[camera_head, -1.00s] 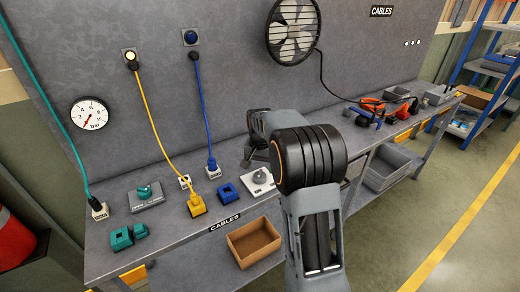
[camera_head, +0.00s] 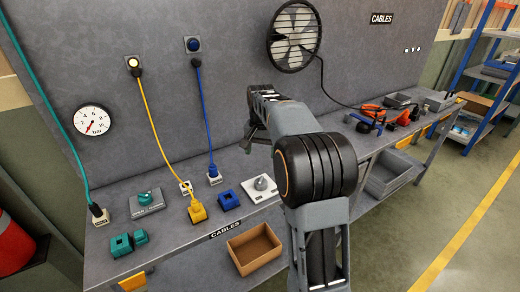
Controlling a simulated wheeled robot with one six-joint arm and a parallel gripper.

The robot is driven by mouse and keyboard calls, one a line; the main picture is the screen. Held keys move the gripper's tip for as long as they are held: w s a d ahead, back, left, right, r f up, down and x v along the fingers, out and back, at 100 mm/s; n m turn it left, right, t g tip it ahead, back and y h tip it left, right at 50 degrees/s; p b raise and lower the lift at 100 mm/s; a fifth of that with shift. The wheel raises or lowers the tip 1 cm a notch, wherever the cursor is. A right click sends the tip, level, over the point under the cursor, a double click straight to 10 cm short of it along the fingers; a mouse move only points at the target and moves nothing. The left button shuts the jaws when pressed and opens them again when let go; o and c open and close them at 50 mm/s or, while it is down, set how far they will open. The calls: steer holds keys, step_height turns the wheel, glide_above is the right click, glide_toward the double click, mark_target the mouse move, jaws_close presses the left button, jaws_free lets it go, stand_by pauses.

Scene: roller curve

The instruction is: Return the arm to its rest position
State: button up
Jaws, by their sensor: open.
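My gripper (camera_head: 249,143) hangs in the air in front of the grey wall panel, above the workbench (camera_head: 170,235). It is small in the picture and partly hidden by my own forearm and wrist. It looks open, with nothing seen in it. My arm is raised and bent, with its black elbow joint in front of the bench's middle. The white plate with a grey knob (camera_head: 261,188) lies on the bench below and to the left of the elbow.
A yellow plug (camera_head: 197,212), a blue socket block (camera_head: 228,199) and teal blocks (camera_head: 121,246) stand on the bench. A yellow cable (camera_head: 152,130), a blue cable (camera_head: 204,115) and a teal cable (camera_head: 50,112) run down the wall. A fan (camera_head: 293,37) hangs above.

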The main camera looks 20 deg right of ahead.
steer(key=s+a+f+n+t, duration=0.1)
steer(key=s+a+n, duration=0.3)
steer(key=s, duration=0.7)
steer(key=s+a+f+n+t, duration=0.2)
steer(key=s+a, duration=0.4)
steer(key=s, duration=0.5)
steer(key=shift+a+f+n+t, duration=0.3)
steer(key=shift+f+n, duration=0.5)
steer(key=shift+n, duration=0.1)
